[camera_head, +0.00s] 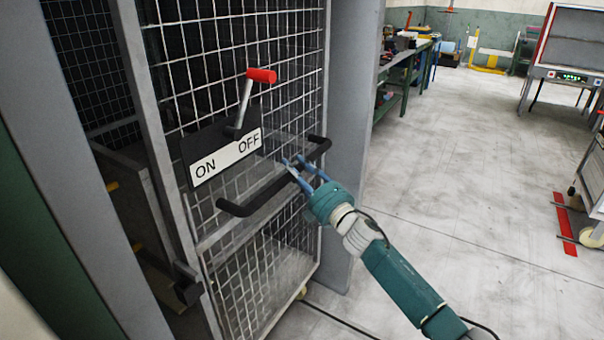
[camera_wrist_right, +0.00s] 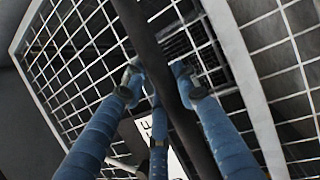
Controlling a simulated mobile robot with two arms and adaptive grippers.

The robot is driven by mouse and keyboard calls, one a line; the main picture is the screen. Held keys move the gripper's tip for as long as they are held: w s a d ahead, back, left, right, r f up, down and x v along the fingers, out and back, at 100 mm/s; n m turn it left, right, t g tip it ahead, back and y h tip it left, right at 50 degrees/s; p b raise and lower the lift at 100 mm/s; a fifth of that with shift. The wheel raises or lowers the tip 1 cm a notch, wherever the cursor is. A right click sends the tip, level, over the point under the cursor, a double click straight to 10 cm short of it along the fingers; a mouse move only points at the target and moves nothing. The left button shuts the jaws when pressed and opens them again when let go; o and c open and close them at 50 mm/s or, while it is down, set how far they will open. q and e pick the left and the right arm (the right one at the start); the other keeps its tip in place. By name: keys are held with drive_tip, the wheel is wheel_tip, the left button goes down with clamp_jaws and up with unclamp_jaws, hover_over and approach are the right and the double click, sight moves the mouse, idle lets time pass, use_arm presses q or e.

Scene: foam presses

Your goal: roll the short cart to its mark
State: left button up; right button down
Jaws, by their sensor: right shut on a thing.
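A wire-mesh cart (camera_head: 262,275) with a grey frame and a black push bar (camera_head: 250,205) stands at centre left in the head view, within a grey frame. I cannot tell whether it is the short cart. My right gripper (camera_head: 299,166) is shut on the push bar, near its right end. In the right wrist view, the dark bar (camera_wrist_right: 145,35) passes between the blue fingers (camera_wrist_right: 158,84), with the mesh behind. A red floor mark (camera_head: 565,225) lies at the far right; whose mark it is I cannot tell. My left gripper is out of view.
An ON/OFF plate (camera_head: 228,156) with a red-knobbed lever (camera_head: 260,76) sits just above the bar. A grey post (camera_head: 352,110) stands right of the cart. A green bench (camera_head: 410,70) is behind. Another wheeled unit (camera_head: 590,185) is at the right edge. The floor between is clear.

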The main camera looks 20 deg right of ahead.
drive_tip(key=shift+w+a+f, duration=0.15)
drive_tip(key=shift+w+a, duration=0.05)
drive_tip(key=shift+a, duration=0.2)
drive_tip(key=c, duration=1.6)
unclamp_jaws()
drive_tip(key=o, duration=0.3)
drive_tip(key=shift+w, duration=0.1)
drive_tip(key=shift+s+d, duration=0.15)
drive_tip(key=shift+s, duration=0.05)
drive_tip(key=v, duration=1.1)
drive_tip(key=shift+s, duration=0.3)
drive_tip(key=shift+f, duration=0.2)
